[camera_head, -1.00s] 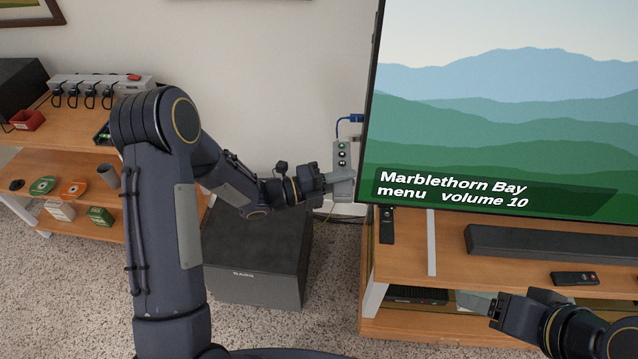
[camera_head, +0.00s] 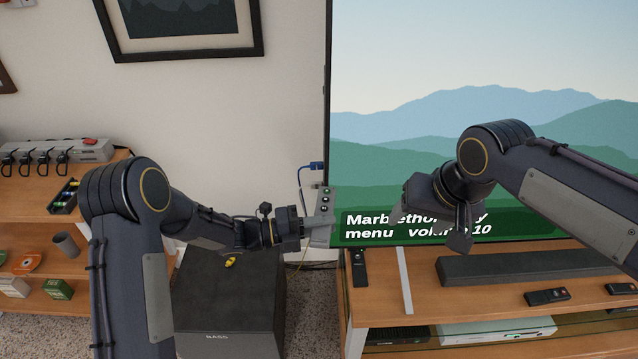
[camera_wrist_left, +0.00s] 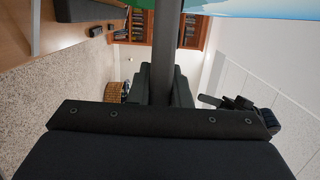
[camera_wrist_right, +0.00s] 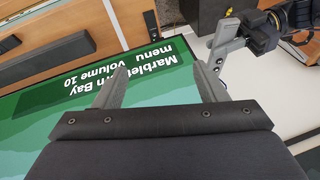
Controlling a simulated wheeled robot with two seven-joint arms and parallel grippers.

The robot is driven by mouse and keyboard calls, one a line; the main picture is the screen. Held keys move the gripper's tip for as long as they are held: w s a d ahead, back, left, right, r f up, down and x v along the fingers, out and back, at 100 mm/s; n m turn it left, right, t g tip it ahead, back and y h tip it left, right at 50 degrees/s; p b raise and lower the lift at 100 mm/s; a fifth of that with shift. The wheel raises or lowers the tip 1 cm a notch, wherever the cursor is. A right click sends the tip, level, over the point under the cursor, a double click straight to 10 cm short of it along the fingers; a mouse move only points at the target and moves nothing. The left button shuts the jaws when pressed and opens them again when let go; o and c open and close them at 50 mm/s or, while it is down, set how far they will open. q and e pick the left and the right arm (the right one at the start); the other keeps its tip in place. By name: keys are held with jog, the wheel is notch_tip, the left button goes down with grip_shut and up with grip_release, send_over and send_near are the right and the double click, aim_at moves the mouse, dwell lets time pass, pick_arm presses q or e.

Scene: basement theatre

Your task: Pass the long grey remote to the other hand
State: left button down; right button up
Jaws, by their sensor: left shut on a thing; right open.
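My left gripper (camera_head: 312,224) is shut on the long grey remote (camera_head: 324,204), which stands roughly upright beside the TV's left edge. Dark buttons show on its upper part. In the right wrist view the remote (camera_wrist_right: 226,42) and the left gripper are at the upper right. My right gripper (camera_head: 455,225) is in front of the TV, to the right of the remote and apart from it. The right wrist view shows its two fingers spread with nothing between them.
The TV (camera_head: 420,110) stands behind the grippers. A wooden TV bench (camera_head: 440,305) holds a soundbar (camera_head: 530,266) and several dark remotes. A black subwoofer (camera_head: 228,310) with a small yellow thing (camera_head: 231,262) on top stands below my left arm. A shelf is at far left.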

jog(key=w+a+h, duration=0.1)
jog(key=w+a, duration=0.5)
jog(key=a, duration=0.1)
jog(key=h, duration=0.1)
send_near(320, 209)
jog(key=shift+t, duration=0.4)
jog(key=x, duration=0.8)
jog(key=shift+s+f, duration=0.2)
jog(key=shift+f, duration=0.2)
jog(key=c, duration=1.1)
pick_arm(q)
jog(key=c, duration=1.6)
grip_release()
pick_arm(e)
jog(key=shift+c, duration=0.5)
pick_arm(q)
jog(key=o, duration=0.3)
